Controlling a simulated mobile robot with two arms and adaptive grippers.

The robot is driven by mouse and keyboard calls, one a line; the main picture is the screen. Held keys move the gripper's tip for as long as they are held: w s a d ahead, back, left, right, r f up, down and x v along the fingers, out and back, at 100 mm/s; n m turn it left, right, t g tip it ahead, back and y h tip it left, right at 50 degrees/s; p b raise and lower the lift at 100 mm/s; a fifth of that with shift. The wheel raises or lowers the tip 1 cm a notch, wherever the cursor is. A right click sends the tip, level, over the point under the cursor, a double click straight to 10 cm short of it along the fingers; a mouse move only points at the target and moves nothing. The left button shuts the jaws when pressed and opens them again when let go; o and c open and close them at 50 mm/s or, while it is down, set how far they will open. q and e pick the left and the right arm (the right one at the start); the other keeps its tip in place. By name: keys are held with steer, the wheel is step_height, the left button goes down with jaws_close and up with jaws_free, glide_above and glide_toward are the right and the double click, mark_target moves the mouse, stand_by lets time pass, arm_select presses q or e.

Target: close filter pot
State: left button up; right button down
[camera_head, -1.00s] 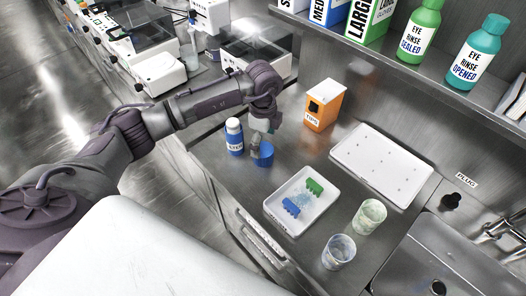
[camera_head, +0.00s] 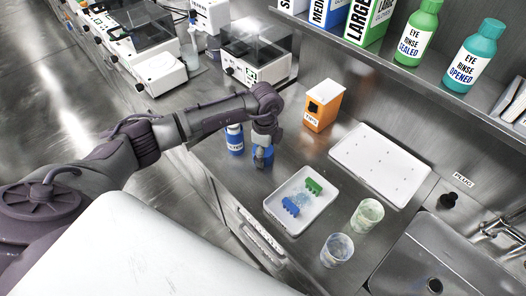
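A blue pot (camera_head: 269,158), which may be the filter pot, stands on the steel counter. My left gripper (camera_head: 262,160) points down at it and covers much of it. The fingers are small and dark here, so I cannot tell whether they are open or shut, or whether they touch the pot. A blue bottle with a white label (camera_head: 235,142) stands just left of the pot, its top partly hidden by my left arm. I cannot make out a separate lid. My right gripper is not in view.
A white tray (camera_head: 272,205) with a green and a blue piece lies in front of the pot. An orange tips box (camera_head: 322,106) stands behind right. Two clear cups (camera_head: 337,250) and a flat white board (camera_head: 380,163) are further right, beside the sink (camera_head: 440,255).

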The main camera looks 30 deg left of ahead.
mark_target(267, 152)
arm_select(q)
steer(key=shift+c, duration=1.1)
steer(key=shift+r, duration=0.15)
steer(key=shift+w+r, duration=0.1)
steer(key=shift+r, duration=0.2)
steer(key=r, duration=0.1)
steer(key=r+b, duration=0.1)
steer(key=d+r, duration=0.1)
steer(key=shift+s+r, duration=0.25)
steer(key=shift+r, duration=0.05)
steer(key=s+d+r+b, duration=0.1)
steer(key=s+d+r, duration=0.1)
steer(key=d+r, duration=0.1)
steer(key=s+d+r+b, duration=0.1)
steer(key=s+d+r, duration=0.1)
steer(key=d, duration=0.4)
steer(key=shift+s+d+r, duration=0.25)
steer(key=shift+d+r, duration=0.05)
steer(key=shift+r, duration=0.5)
